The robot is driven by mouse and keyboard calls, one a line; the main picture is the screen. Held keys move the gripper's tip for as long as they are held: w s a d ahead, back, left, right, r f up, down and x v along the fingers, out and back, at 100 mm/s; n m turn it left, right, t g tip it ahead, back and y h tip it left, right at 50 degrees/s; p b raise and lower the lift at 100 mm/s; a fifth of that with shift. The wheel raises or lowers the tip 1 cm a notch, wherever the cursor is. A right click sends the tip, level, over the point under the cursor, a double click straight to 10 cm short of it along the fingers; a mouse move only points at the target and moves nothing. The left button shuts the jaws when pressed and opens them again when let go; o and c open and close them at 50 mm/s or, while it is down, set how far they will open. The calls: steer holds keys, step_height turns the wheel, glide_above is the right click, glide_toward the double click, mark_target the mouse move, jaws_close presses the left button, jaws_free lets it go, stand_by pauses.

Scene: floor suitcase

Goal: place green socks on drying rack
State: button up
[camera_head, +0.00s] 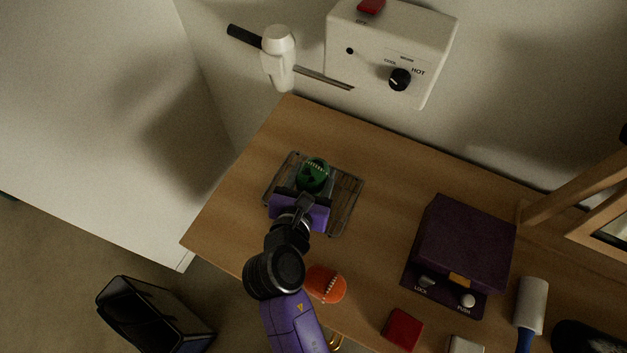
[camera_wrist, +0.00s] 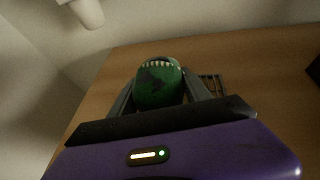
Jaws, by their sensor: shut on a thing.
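The green socks (camera_head: 313,174) are a rolled green bundle with dark patches and a pale toothed line. My gripper (camera_head: 307,185) is shut on them, and they show between its two fingers in the wrist view (camera_wrist: 158,84). The drying rack (camera_head: 345,205) is a flat wire rack lying on the wooden table. In the head view the socks overlap the rack's upper middle. A corner of the rack shows right of the socks in the wrist view (camera_wrist: 212,84). I cannot tell whether the socks touch the rack. My gripper and arm hide part of the rack.
An orange bundle (camera_head: 326,285) lies near the table's front edge. A purple box (camera_head: 465,250), a red block (camera_head: 403,330) and a lint roller (camera_head: 532,305) are to the right. A white wall unit (camera_head: 390,45) and a hair dryer (camera_head: 279,58) are behind. The table (camera_head: 235,215) left of the rack is clear.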

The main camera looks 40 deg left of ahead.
mark_target(314, 183)
steer(key=shift+f, duration=1.6)
steer(key=o, duration=1.4)
steer(key=shift+f, duration=0.1)
steer(key=shift+c, duration=0.2)
steer(key=v, duration=1.2)
steer(key=shift+r, duration=0.2)
